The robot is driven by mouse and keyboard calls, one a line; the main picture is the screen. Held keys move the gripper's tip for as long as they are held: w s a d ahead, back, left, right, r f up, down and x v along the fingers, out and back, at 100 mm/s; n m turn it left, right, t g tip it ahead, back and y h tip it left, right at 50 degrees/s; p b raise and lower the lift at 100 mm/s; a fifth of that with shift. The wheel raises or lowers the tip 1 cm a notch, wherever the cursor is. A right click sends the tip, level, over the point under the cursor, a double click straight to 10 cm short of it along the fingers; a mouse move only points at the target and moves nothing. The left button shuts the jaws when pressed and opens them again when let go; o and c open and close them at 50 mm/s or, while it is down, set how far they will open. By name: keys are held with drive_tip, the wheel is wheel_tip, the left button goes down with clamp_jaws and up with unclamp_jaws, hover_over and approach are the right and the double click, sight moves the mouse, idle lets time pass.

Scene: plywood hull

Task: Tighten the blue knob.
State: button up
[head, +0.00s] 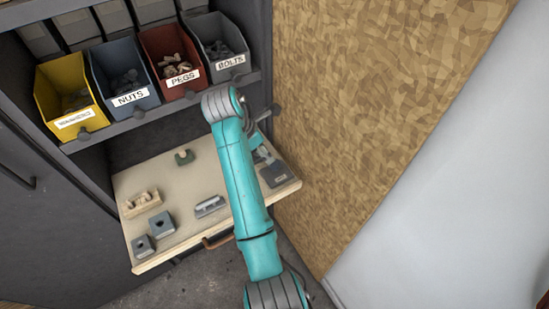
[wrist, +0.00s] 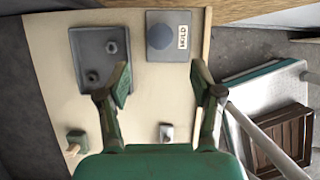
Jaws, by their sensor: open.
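The blue knob (wrist: 161,36) is a round, dull blue disc on a grey block (wrist: 184,17) with a white label, at the top of the wrist view. In the head view, a grey block (head: 276,176) at the right end of the board appears to be the same one; its knob is not clear there. My gripper (wrist: 161,73) is open and empty. Its fingers are spread wide, and the knob lies beyond the fingertips, between their lines and apart from them. My arm hides part of the board in the head view.
A grey tray (wrist: 76,70) with two small round parts lies left of the block. The pale board (head: 170,190) also bears a green piece (head: 185,157), a metal piece (head: 210,206), a wooden piece (head: 142,203) and grey blocks (head: 161,223). Labelled bins (head: 126,98) stand above; a chipboard wall (head: 370,90) is right.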

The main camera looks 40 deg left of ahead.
sight(274, 163)
drive_tip(key=x, duration=0.9)
drive_tip(key=c, duration=1.1)
drive_tip(key=shift+c, duration=0.2)
